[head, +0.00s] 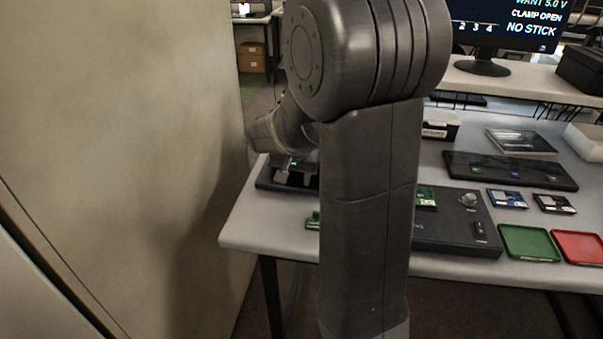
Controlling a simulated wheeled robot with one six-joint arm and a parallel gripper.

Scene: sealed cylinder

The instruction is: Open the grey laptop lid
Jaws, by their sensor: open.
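My gripper (284,168) shows at the left end of the workbench (242,222), partly hidden behind my own arm. It is open, low over a dark flat item (266,180) with a small green light or part beside the fingers. Whether the fingers touch this item cannot be told. No grey laptop lid can be made out with certainty. A flat grey rectangular item (522,141) lies towards the back right of the bench; whether it is a closed laptop cannot be told. My arm covers the middle of the bench.
A black panel (452,232) with a knob, a dark strip (512,170), small boards (507,198), a green tray (529,243) and a red tray (580,247) lie to the right. A monitor (505,22) stands behind. A large beige panel (120,150) closes off the left.

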